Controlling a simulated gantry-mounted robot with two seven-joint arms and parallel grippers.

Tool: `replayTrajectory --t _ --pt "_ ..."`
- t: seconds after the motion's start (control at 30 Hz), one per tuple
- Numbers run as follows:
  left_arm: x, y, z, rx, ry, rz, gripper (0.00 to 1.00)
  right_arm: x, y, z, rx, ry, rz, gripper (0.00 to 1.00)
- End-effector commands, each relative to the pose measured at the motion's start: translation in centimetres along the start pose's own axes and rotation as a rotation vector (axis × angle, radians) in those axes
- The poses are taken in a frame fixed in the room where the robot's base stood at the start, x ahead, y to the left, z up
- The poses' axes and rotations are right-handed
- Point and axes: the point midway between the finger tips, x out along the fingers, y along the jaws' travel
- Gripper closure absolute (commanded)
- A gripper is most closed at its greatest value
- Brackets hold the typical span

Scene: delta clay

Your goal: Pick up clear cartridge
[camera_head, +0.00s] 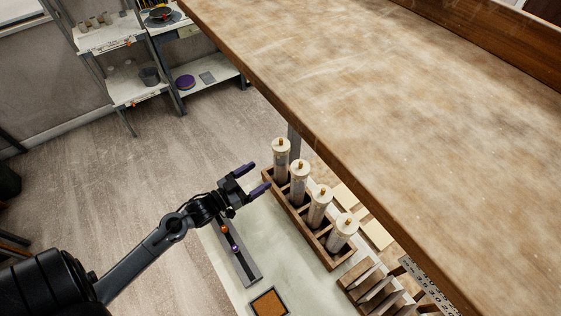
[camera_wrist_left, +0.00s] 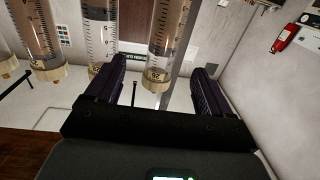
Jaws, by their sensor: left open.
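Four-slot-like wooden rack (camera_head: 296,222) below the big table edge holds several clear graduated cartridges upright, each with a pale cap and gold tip. The farthest cartridge (camera_head: 281,160) is closest to my left gripper (camera_head: 260,176); others are the second cartridge (camera_head: 299,182), third cartridge (camera_head: 319,206) and nearest cartridge (camera_head: 342,233). My left gripper is open and empty, fingers pointing at the rack's far end. In the left wrist view, one cartridge (camera_wrist_left: 167,45) shows between the two fingers, with no visible contact. Its upper part in that picture is cut off. My right gripper is not seen.
The large worn wooden table (camera_head: 370,110) overhangs close beside the cartridges. A dark strip with small knobs (camera_head: 236,250), an orange-brown pad (camera_head: 268,302) and a slotted wooden holder (camera_head: 370,285) lie near the rack. The pale bench top (camera_head: 285,260) is partly clear.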

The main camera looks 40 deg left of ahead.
Motion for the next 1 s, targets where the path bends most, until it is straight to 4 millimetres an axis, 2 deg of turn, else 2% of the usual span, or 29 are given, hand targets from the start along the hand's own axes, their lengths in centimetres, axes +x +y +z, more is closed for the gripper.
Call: replayTrajectory --t 0.03,0.17,0.4,0.77,1.0 --pt "0.1 -0.1 0.6 0.003 0.001 0.001 0.18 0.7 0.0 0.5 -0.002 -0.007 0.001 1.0" --pt "1.1 -0.1 0.7 0.004 0.004 0.001 0.18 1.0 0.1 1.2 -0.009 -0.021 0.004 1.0" --pt "4.3 -0.2 0.5 0.004 0.005 0.001 0.18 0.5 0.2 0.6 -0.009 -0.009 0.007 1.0" --pt "6.7 -0.3 0.3 0.005 0.005 0.001 0.18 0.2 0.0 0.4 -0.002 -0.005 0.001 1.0" --pt "9.7 -0.9 0.2 0.003 0.004 0.002 0.18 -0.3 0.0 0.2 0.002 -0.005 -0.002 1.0"
